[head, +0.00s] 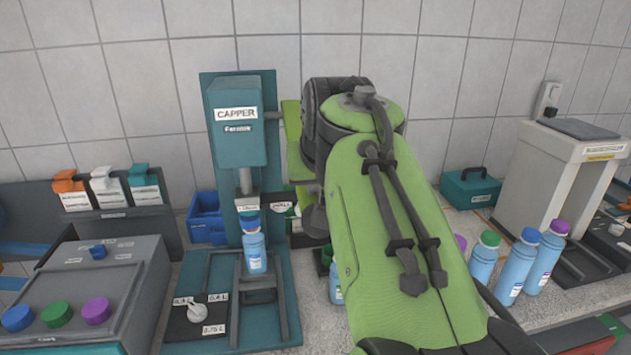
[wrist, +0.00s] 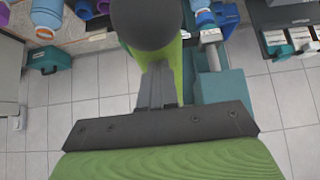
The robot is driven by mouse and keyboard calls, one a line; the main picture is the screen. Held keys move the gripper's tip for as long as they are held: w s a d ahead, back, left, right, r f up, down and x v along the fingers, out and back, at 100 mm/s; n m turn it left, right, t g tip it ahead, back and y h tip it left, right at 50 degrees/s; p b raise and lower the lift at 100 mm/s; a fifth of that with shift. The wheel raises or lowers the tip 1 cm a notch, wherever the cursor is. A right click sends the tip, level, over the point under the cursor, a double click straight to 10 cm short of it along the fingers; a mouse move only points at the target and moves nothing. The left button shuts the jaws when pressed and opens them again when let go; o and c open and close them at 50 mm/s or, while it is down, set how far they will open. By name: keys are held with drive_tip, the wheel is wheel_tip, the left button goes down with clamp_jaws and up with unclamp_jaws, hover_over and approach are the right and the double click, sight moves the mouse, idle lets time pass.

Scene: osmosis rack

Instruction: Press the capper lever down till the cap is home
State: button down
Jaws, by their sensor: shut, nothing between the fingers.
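The teal capper (head: 237,125) stands against the back wall, its ram (head: 244,180) above a blue bottle (head: 254,252). A blue cap (head: 250,224) sits at the bottle's mouth under the ram; I cannot tell whether it is fully seated. In the wrist view, the ram (wrist: 211,58) shows right of centre. My gripper (wrist: 156,72) is shut and empty there. A dark round knob (wrist: 146,20), seemingly the lever's, is just beyond the fingertips; contact is unclear. In the head view my arm hides my fingers and most of the lever.
Several capped bottles (head: 516,265) stand to the right, beside a white machine (head: 555,165). A teal box (head: 470,188) and a blue bin (head: 206,218) are at the back. A grey cap station (head: 95,290) is at left.

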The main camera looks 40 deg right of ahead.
drive_tip(key=f+b, duration=0.1)
drive_tip(key=f, duration=0.1)
drive_tip(key=f+b, duration=0.2)
drive_tip(key=w+f+b, duration=0.1)
drive_tip(key=f, duration=0.1)
drive_tip(key=shift+w+d+f+b, duration=0.1)
drive_tip(key=shift+d+b, duration=0.3)
wheel_tip(320, 180, up, 32)
drive_tip(key=w+p, duration=0.1)
drive_tip(key=p, duration=2.6)
drive_tip(key=shift+d+p, duration=0.3)
drive_tip(key=shift+d, duration=0.05)
drive_tip(key=s+a+f+n+y+b, duration=0.1)
drive_tip(key=s+a+f, duration=0.4)
drive_tip(key=f, duration=0.5)
drive_tip(key=s+a+f+n+y+b, duration=0.2)
drive_tip(key=s+a+f+b, duration=0.3)
drive_tip(key=a+f, duration=0.4)
drive_tip(key=s+a+f+n+g+y+b, duration=0.1)
drive_tip(key=s+a+f+n+b, duration=0.2)
drive_tip(key=a+f, duration=0.6)
drive_tip(key=shift+s+f+n, duration=0.4)
drive_tip(key=shift+s+f, duration=0.45)
drive_tip(key=shift+s, duration=0.2)
drive_tip(key=shift+d, duration=0.1)
